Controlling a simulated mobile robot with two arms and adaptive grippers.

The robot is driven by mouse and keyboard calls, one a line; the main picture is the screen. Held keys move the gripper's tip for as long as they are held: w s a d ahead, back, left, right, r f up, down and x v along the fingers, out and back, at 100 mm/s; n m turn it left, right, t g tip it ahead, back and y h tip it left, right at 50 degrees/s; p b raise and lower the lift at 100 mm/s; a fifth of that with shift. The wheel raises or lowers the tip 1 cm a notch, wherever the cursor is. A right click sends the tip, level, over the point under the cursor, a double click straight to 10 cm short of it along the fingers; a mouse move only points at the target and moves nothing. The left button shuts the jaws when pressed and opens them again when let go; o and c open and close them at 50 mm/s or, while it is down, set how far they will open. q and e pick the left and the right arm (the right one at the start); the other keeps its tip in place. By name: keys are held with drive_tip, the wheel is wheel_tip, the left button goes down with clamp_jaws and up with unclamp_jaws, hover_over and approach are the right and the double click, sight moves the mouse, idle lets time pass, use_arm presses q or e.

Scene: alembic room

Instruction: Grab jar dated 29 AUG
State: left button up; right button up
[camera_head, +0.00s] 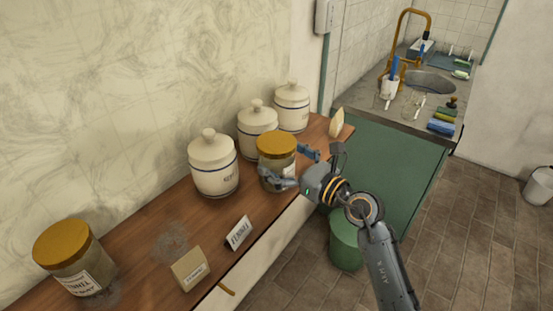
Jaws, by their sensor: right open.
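A glass jar with an amber lid (277,146) stands upright on the wooden shelf. My right gripper (289,165) is open at this jar, one finger across its front and the other at its right side; whether they touch it is unclear. A second amber-lidded glass jar (75,258) stands at the near left end of the shelf, with a white label too small to read surely. No date can be read on the jar at my gripper. My left gripper is not in view.
Three white lidded canisters (213,166) stand along the wall, one close behind the jar. Small cards (239,233) and (191,269) stand near the shelf's front edge. A green bin (346,240) is below. A sink counter (400,118) is at the back right.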

drive_tip(key=shift+w+a, duration=0.45)
drive_tip(key=shift+a, duration=0.05)
drive_tip(key=shift+d, duration=0.15)
drive_tip(key=c, duration=1.4)
